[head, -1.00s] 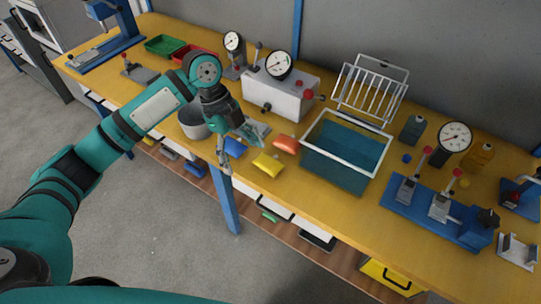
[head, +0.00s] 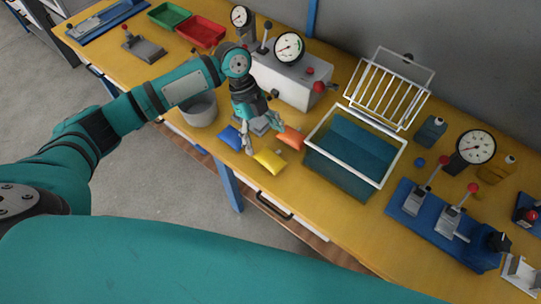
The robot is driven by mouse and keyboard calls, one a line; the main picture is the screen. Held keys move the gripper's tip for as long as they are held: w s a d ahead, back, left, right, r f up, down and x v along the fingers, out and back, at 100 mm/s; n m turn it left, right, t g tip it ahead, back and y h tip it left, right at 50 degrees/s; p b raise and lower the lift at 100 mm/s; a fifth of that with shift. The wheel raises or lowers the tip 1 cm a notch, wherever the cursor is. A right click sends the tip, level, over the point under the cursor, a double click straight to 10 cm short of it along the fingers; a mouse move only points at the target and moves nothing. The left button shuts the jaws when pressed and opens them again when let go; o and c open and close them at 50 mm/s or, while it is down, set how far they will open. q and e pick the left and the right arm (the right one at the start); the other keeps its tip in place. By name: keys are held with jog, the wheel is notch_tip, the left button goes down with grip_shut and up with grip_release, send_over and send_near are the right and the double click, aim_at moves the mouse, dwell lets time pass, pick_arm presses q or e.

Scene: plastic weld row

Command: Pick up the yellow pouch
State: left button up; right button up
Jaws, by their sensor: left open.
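The yellow pouch (head: 269,161) lies on the yellow bench top near its front edge. My left gripper (head: 264,136) is open, with its fingers pointing down just behind and above the pouch. One finger is close to the pouch's left end; I cannot tell whether it touches. Nothing is between the fingers that I can see. My right gripper is not in view.
A blue pouch (head: 231,137) lies left of the yellow one and an orange pouch (head: 291,138) right of it. A water tank (head: 340,180) with a white rim stands to the right. A grey pot (head: 199,111) stands to the left. A gauge box (head: 286,80) stands behind.

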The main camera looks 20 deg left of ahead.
aim_at(270, 157)
pick_arm(q)
jog(key=shift+x, duration=1.2)
jog(key=shift+s+d+f+p, duration=0.1)
jog(key=shift+f+p, duration=0.15)
jog(key=shift+p, duration=0.15)
jog(key=p+x, duration=0.1)
jog(key=x, duration=0.2)
jog(key=shift+s+d+f, duration=0.1)
jog(key=shift+s+f, duration=0.1)
jog(key=shift+f, duration=0.1)
jog(key=shift+d+f, duration=0.15)
jog(key=shift+f, duration=0.25)
jog(key=c, duration=0.9)
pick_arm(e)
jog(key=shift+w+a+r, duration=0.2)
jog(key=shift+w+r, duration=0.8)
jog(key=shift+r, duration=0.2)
